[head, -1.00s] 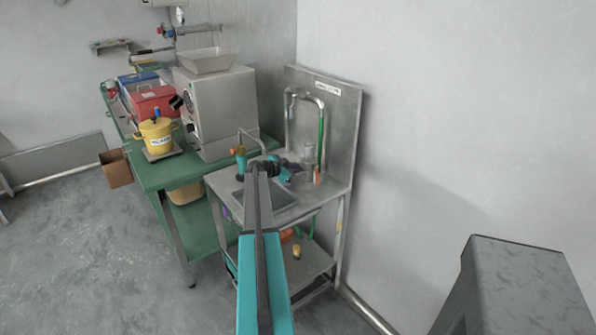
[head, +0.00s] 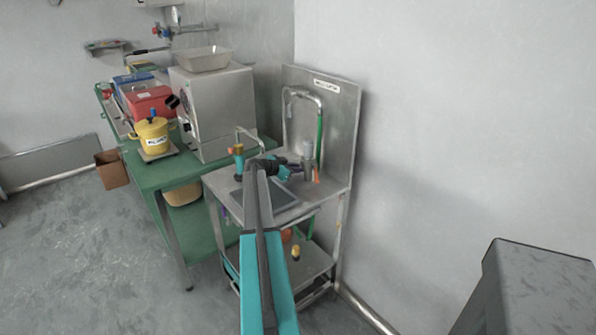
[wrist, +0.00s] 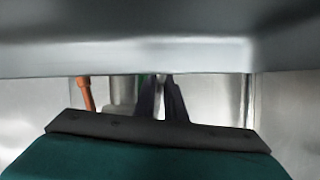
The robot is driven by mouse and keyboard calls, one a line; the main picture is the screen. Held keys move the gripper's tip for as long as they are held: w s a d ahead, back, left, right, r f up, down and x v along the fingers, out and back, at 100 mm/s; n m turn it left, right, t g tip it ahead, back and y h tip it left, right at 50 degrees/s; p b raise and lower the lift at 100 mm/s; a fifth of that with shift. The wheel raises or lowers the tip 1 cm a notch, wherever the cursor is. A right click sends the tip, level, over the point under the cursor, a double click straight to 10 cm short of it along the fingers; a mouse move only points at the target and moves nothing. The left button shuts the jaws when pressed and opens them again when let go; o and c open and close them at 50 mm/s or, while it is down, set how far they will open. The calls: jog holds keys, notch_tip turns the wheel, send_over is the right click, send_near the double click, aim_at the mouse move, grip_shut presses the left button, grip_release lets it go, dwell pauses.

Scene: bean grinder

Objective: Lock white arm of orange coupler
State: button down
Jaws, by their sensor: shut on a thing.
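A small orange piece (head: 317,176), which may be part of the orange coupler, stands by a grey upright cylinder (head: 308,152) at the right rear of the steel sink stand. An orange handle-like piece also shows left of my fingers in the wrist view (wrist: 87,93). My gripper (head: 301,169) reaches over the sink close to the cylinder. In the wrist view its two dark fingers (wrist: 160,82) point up under a grey metal edge, close together around a narrow pale strip, likely the white arm. The fingertips and most of the grip are hidden.
The steel sink (head: 275,199) has a curved tap pipe and green hose (head: 320,138) behind my gripper. A second tap with an orange top (head: 237,149) stands at its left. A green table (head: 165,176) with a steel machine (head: 215,108) adjoins on the left.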

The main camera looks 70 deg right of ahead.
jog(key=c, duration=1.8)
grip_release()
jog(key=shift+r, duration=0.1)
jog(key=shift+a, duration=0.15)
jog(key=shift+b+v, duration=0.65)
jog(key=shift+v, duration=0.25)
jog(key=shift+b+v, duration=1.2)
jog(key=shift+v, duration=1.75)
jog(key=shift+w+r, duration=0.1)
jog(key=shift+w, duration=0.05)
